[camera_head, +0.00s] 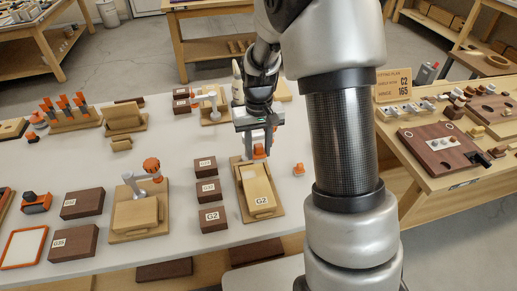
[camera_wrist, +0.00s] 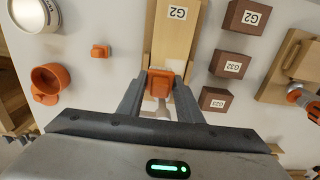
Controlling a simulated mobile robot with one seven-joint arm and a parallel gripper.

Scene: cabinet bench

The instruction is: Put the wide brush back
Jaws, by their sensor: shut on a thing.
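My gripper (camera_head: 258,143) is shut on an orange piece (camera_head: 259,152) at the far end of the wooden board marked G2. In the wrist view the orange piece (camera_wrist: 159,84) sits between the two fingers, with a pale part showing below it. I cannot tell for sure whether it is the wide brush, as the fingers and palm hide much of it. The G2 board (camera_head: 245,208) carries a light wooden block (camera_head: 257,186); the block also shows in the wrist view (camera_wrist: 172,38) just beyond the fingertips.
Dark labelled blocks (camera_head: 208,190) stand in a row left of the G2 board. A small orange piece (camera_head: 299,170) lies to its right. The wrist view shows an orange cup (camera_wrist: 48,80) and a can (camera_wrist: 34,14). Another board (camera_head: 139,225) with a wooden block stands further left.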

